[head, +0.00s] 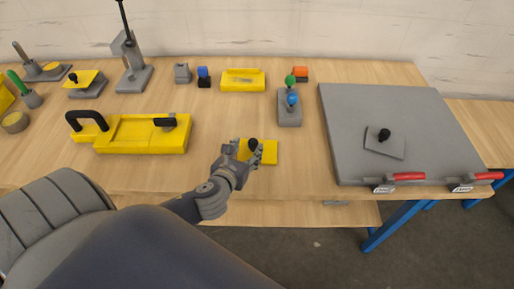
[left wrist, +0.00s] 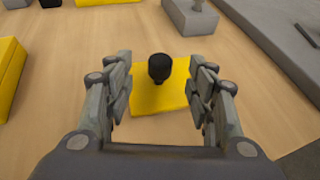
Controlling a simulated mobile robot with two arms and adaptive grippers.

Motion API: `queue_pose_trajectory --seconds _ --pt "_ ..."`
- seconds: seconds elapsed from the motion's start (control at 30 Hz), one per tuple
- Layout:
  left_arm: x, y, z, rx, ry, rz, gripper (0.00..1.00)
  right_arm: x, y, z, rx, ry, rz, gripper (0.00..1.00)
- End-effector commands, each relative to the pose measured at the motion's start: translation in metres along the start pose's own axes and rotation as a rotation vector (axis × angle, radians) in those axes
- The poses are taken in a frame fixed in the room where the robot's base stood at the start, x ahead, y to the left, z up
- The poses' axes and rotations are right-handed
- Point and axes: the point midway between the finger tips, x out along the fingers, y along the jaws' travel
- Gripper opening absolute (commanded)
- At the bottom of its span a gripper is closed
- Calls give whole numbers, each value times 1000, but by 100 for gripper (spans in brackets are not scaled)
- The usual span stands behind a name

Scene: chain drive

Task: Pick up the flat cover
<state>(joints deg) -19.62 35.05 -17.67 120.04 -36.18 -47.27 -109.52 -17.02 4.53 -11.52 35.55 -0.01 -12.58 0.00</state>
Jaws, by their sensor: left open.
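A flat yellow plate with a black round knob, seemingly the flat cover (head: 269,157), lies on the wooden table near its front edge. It also shows in the left wrist view (left wrist: 147,98). My left gripper (head: 249,155) is over the plate's left part, by the knob. In the left wrist view my open left gripper (left wrist: 160,78) has its fingers on either side of the knob (left wrist: 160,68), with clear gaps to it. Nothing is held. A grey plate with a black knob (head: 383,148) lies on the grey board at the right. My right gripper is not in view.
The grey board (head: 440,115) has red-handled clamps (head: 408,176) at its front edge. A yellow fixture with a black handle (head: 120,132) stands left. A grey block with green and blue knobs (head: 289,113) and a yellow tray (head: 242,88) are behind. Bare table surrounds the yellow plate.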

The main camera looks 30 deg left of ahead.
Motion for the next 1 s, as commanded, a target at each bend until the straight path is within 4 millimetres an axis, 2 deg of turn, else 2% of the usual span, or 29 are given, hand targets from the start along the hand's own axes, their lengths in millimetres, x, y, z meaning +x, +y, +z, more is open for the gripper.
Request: queue_pose_trajectory --seconds 0.1,0.17,0.27,0.57,0.7,0.97,1.0 --pt "12 0 1 1 -1 1 51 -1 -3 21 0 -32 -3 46" --pt "15 0 0 0 -1 0 51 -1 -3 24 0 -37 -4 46" --pt "20 0 0 -1 0 0 51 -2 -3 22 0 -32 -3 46" --pt "56 -1 -4 0 -1 1 51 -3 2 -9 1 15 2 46" --pt "66 -1 -4 -1 0 0 51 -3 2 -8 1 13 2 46" --pt "67 -1 -4 0 1 -1 51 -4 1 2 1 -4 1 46" --pt "67 -1 -4 0 1 -1 44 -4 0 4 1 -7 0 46"
